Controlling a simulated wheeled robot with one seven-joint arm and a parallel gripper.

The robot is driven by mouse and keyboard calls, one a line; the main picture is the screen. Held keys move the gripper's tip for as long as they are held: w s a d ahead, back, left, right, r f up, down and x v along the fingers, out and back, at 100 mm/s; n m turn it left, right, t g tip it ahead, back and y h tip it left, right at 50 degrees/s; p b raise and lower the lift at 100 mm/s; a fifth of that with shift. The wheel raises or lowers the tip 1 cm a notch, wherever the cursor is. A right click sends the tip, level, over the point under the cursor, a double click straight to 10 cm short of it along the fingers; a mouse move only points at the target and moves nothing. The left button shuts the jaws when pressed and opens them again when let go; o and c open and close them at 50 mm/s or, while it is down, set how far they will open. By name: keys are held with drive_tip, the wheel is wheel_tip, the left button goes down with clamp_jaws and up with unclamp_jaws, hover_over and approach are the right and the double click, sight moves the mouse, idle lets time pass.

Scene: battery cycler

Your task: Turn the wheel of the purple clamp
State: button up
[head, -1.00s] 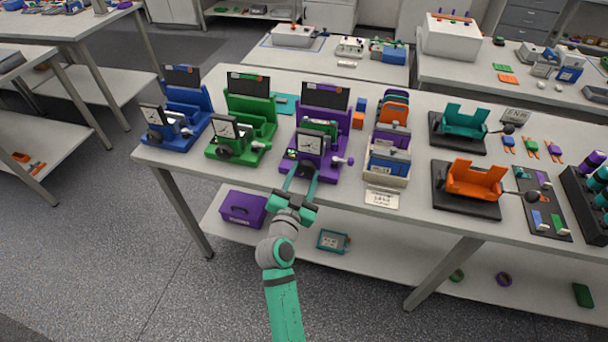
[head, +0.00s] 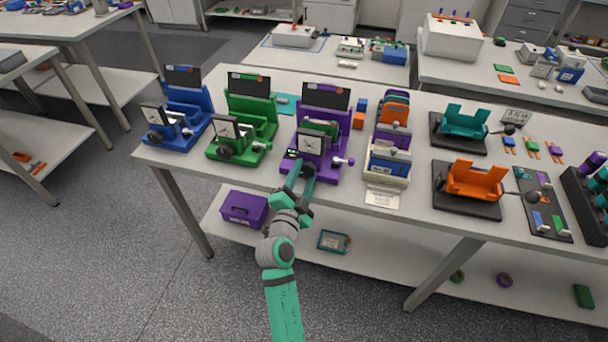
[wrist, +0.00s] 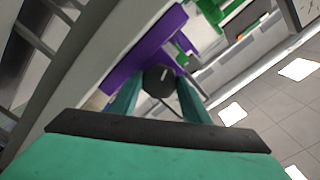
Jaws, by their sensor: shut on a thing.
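The purple clamp (head: 328,172) stands near the front edge of the table, with a dial on its front and a dark screen behind. Its dark round wheel (wrist: 158,80) shows in the wrist view between my two fingers, with a light mark on its face. My gripper (head: 301,177) reaches up to the clamp's front from below and is shut on the wheel. In the head view the fingers mostly hide the wheel.
A green clamp (head: 240,135) and a blue clamp (head: 180,118) stand to the left. A holder with colored plates (head: 388,160) stands close on the right. Orange (head: 474,180) and teal (head: 464,121) cradles are farther right.

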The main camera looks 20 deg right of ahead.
drive_tip(key=shift+f, duration=0.15)
drive_tip(key=o, duration=1)
drive_tip(key=shift+o, duration=0.2)
drive_tip(key=v, duration=1.1)
drive_tip(key=shift+w, duration=0.1)
